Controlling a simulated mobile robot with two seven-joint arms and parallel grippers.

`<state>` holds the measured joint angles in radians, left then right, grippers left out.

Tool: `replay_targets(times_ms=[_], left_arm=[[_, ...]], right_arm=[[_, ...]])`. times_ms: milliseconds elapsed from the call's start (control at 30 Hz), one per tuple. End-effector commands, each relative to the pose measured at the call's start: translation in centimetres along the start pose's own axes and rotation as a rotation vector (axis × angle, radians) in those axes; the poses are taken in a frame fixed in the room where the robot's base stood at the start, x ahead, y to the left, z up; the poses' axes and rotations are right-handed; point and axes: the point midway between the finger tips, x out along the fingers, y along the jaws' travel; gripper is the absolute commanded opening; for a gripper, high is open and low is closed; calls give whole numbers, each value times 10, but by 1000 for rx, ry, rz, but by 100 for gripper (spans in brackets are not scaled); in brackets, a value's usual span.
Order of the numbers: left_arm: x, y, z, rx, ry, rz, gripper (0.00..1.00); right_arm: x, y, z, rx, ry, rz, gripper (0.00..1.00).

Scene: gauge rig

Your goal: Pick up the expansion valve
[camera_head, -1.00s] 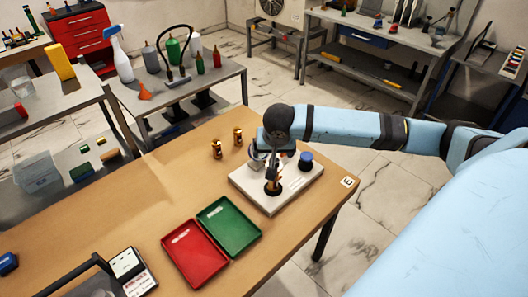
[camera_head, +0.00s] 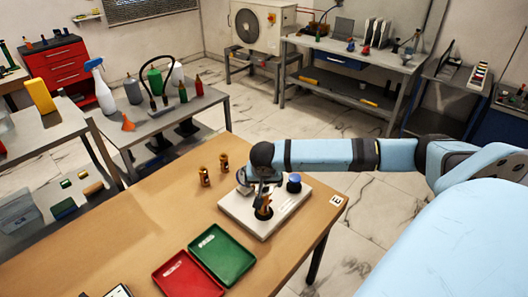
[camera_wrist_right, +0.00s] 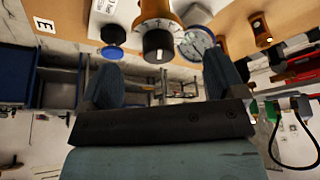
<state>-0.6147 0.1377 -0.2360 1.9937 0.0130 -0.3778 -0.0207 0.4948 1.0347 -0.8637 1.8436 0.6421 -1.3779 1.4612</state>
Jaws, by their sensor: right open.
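Two small brass fittings with dark bands, a nearer one (camera_head: 204,177) and a farther one (camera_head: 224,162), stand upright on the wooden table, left of the rig. I cannot tell which piece is the expansion valve. One brass fitting (camera_wrist_right: 262,29) shows in the right wrist view. The white rig base (camera_head: 291,207) carries a blue-capped part (camera_head: 294,183), a round gauge (camera_wrist_right: 195,43) and a brass part with a black knob (camera_wrist_right: 159,45). My right gripper (camera_head: 264,187) is above the rig, partly hidden by its wrist; its fingers (camera_wrist_right: 165,82) are apart and empty.
A red tray (camera_head: 188,278) and a green tray (camera_head: 222,256) lie nearer on the table. A grey bench (camera_head: 190,108) with bottles stands behind to the left. The table between fittings and trays is clear.

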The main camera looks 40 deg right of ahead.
Motion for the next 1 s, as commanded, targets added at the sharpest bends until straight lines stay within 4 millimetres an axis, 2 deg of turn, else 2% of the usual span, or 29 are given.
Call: replay_targets(times_ms=[300,567,600,900,967,1000], left_arm=[[-2,-1,-3,2,-1,-1,61],[-2,-1,-3,2,-1,-2,61],[-2,-1,-3,2,-1,-2,61],[-2,-1,-3,2,-1,-2,61],[-2,-1,-3,2,0,-2,61],[-2,-1,-3,2,0,-2,61]], right_arm=[[43,1,3,0,0,0,89],[48,2,4,-1,0,0,89],[48,2,4,-1,0,0,86],[48,2,3,-1,0,0,17],[47,1,3,-1,1,0,7],[47,1,3,-1,1,0,7]])
